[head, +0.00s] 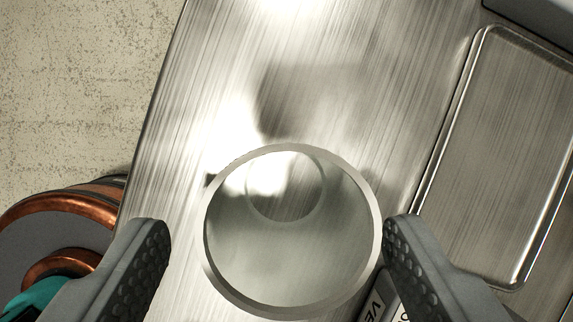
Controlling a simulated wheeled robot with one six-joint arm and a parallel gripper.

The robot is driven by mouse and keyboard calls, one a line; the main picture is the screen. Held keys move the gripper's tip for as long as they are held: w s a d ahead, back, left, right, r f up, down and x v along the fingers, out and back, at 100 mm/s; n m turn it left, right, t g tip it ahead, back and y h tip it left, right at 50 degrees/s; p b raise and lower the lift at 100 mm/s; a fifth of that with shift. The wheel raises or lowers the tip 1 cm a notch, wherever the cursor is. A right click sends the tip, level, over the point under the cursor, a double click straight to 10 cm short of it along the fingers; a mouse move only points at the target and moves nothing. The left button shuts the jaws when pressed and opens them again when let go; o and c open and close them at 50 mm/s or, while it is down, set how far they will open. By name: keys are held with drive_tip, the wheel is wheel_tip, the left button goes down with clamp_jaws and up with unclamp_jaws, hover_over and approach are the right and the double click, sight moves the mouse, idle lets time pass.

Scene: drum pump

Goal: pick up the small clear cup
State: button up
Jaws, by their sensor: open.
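The small clear cup (290,300) stands on a brushed metal surface, in the lower middle of the head view. I look down into it through its round rim, and its smaller base circle shows inside. My gripper (277,243) is open, with one grey studded finger on each side of the cup. The right finger is very near or touching the rim in the picture; a clear gap shows between the left finger and the rim. I cannot tell whether the fingers are level with the cup or above it.
The brushed metal surface (330,65) is bare beyond the cup. A shallow metal tray (478,60) lies at the right. A label with partly hidden letters (376,308) sits beside the right finger. A copper-coloured round part (50,208) is at the lower left, past the surface's edge, above a speckled floor (70,80).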

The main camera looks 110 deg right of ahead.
sight(285, 175)
drive_tip(key=x, duration=0.5)
drive_tip(key=shift+w, duration=0.25)
drive_tip(key=c, duration=1)
drive_tip(key=shift+c, duration=0.3)
